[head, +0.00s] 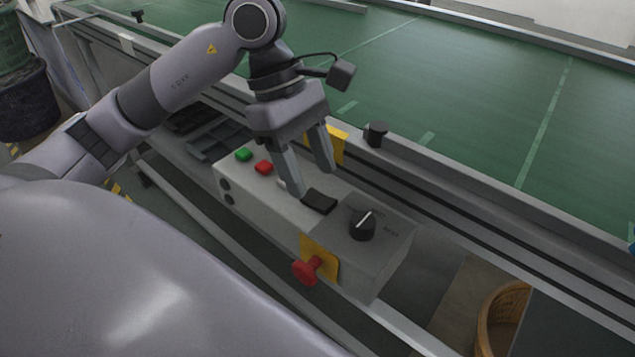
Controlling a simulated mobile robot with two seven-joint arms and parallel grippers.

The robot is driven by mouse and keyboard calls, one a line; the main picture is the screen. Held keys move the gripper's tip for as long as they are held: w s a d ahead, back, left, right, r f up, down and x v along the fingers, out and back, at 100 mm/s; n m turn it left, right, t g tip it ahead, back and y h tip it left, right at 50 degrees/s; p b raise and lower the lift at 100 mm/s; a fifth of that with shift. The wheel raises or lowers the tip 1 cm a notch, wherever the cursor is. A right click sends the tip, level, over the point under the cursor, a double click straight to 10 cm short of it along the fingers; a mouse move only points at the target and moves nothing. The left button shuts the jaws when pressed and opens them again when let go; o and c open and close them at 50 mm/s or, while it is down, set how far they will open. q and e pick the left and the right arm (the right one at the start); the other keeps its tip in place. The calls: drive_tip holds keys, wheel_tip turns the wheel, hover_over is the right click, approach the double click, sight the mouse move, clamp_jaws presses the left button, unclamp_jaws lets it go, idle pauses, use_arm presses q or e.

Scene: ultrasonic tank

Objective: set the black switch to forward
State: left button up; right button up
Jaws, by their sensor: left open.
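The black switch (362,225) is a round knob with a white pointer line, on top of the right end of a grey control box (258,196). Its pointer aims to the upper right in the head view. Small lettering is printed around it, too small to read surely. My left gripper (312,182) is open and empty, with its fingers pointing down above the box, to the left of the knob and apart from it. A flat black piece (319,201) on the box lies just below the fingertips. My right gripper is not in view.
The box also carries a green button (243,154), a red button (263,167) and a red mushroom knob (307,269) on a yellow plate at its front. A green conveyor belt (470,110) runs behind it. A wicker basket (500,315) is at lower right.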

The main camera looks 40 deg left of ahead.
sight(322, 200)
use_arm(q)
drive_tip(key=shift+x, duration=1.7)
drive_tip(key=shift+r, duration=0.1)
clamp_jaws()
drive_tip(key=shift+d+r+y, duration=0.1)
drive_tip(key=shift+d+y, duration=0.15)
drive_tip(key=shift+y, duration=0.35)
drive_tip(key=shift+d+y, duration=0.2)
drive_tip(key=shift+y, duration=0.8)
unclamp_jaws()
